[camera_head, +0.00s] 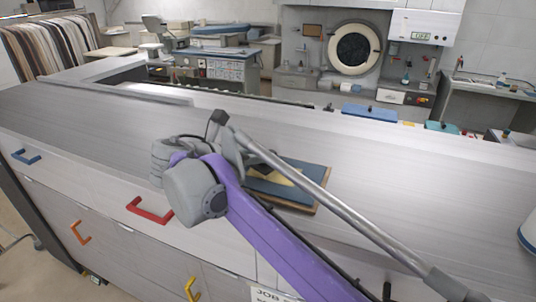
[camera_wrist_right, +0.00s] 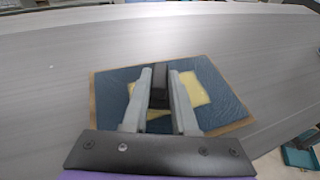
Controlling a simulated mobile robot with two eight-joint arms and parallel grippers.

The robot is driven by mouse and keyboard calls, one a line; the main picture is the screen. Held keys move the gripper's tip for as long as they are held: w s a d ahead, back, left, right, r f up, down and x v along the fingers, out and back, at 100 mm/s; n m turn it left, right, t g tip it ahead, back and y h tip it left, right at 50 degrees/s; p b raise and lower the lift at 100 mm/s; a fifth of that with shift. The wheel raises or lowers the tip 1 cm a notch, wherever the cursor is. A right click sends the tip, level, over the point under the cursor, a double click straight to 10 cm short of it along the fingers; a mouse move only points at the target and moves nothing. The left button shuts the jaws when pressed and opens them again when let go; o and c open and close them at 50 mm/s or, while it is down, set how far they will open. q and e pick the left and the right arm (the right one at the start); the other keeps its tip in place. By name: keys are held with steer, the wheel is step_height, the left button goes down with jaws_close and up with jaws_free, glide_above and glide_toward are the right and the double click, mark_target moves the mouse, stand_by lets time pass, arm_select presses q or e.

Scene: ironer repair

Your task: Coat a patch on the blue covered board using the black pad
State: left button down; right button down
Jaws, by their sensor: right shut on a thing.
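The blue covered board (camera_head: 312,174) lies flat on the grey counter, with a tan edge showing. It fills the middle of the right wrist view (camera_wrist_right: 112,100). A yellow patch (camera_wrist_right: 206,88) shows on its blue face, partly hidden by my fingers. My right gripper (camera_wrist_right: 160,76) is over the board, shut on the black pad (camera_wrist_right: 159,88), which stands between its two grey fingers. Whether the pad touches the board cannot be told. In the head view my purple right arm hides part of the board and the pad. My left gripper is not in view.
The grey counter (camera_head: 90,105) is mostly bare to the left of the board. A blue flat item (camera_head: 369,112) lies beyond the counter's back edge. A white rounded object (camera_head: 530,232) stands at the right edge. Drawers with a red handle (camera_head: 149,210) are below the front edge.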

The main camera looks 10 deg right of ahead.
steer(key=shift+f, duration=0.1)
steer(key=shift+s+d+f, duration=0.1)
steer(key=shift+s+d, duration=0.5)
steer(key=shift+d, duration=0.2)
steer(key=shift+s+d, duration=0.6)
steer(key=shift+d, duration=0.15)
steer(key=shift+s, duration=0.1)
steer(key=shift+w+a, duration=0.35)
steer(key=shift+a, duration=0.05)
steer(key=shift+w+a+r+p, duration=0.2)
steer(key=shift+w+a, duration=0.15)
steer(key=shift+a, duration=0.15)
steer(key=shift+w+a+r+p, duration=0.1)
steer(key=shift+w+a+p, duration=0.15)
steer(key=shift+a, duration=0.25)
steer(key=shift+w+a+f, duration=0.15)
steer(key=shift+w+a, duration=0.1)
steer(key=shift+w, duration=0.05)
steer(key=shift+s, duration=0.1)
steer(key=shift+s+d+f, duration=0.1)
steer(key=shift+s+d, duration=0.5)
steer(key=shift+d, duration=0.2)
steer(key=shift+s+d+f, duration=0.1)
steer(key=shift+s+d, duration=0.45)
steer(key=shift+d, duration=0.25)
